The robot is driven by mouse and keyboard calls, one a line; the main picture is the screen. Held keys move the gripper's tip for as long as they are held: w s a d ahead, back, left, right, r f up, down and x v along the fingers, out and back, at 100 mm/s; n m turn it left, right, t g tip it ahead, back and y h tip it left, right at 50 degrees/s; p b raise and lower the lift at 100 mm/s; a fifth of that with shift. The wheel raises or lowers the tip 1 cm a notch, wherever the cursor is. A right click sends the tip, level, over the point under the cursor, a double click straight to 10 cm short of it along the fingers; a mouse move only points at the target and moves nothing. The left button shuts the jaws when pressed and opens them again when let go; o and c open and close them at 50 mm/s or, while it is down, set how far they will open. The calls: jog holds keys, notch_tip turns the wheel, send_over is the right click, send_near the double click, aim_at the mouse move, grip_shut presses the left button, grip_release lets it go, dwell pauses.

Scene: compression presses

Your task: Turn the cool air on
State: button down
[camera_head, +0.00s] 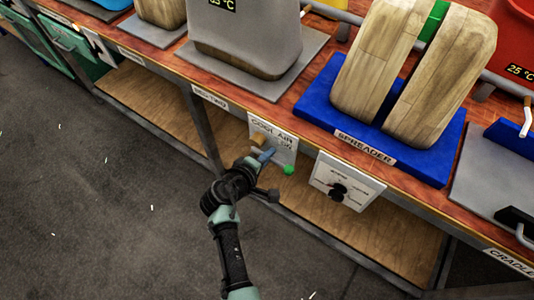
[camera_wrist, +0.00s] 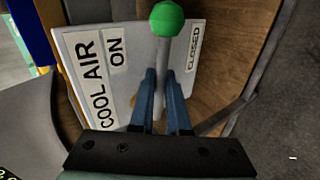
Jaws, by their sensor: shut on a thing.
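The cool air panel (camera_head: 284,131) is a white plate on the front edge of the bench. In the wrist view the panel (camera_wrist: 138,56) shows COOL AIR, ON and CLOSED labels. Its lever has a grey stem (camera_wrist: 163,50) and a green ball end (camera_wrist: 167,18); in the head view the green ball (camera_head: 289,169) is at the panel's lower edge. The stem lies between the ON and CLOSED labels, nearer CLOSED. My gripper (camera_head: 267,155) has its blue fingers on either side of the stem, shut on it below the ball, also in the wrist view (camera_wrist: 161,80). The stem's base is hidden.
A second panel with a black dial (camera_head: 338,190) is just right of the cool air panel. Above, the blue spreader base (camera_head: 425,160) holds wooden blocks, and a grey moulded block (camera_head: 245,40) stands to the left. A wooden shelf (camera_head: 150,110) runs below; the floor at left is open.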

jog(key=shift+r+h, duration=0.2)
jog(key=shift+h, duration=0.2)
jog(key=c, duration=1.2)
grip_release()
jog(key=shift+o, duration=0.2)
jog(key=shift+r+n, duration=0.1)
jog(key=shift+n, duration=0.2)
jog(key=p+v, duration=0.2)
jog(key=v, duration=1.1)
jog(key=shift+p, duration=0.35)
jog(key=shift+w+r, duration=0.1)
jog(key=shift+w, duration=0.05)
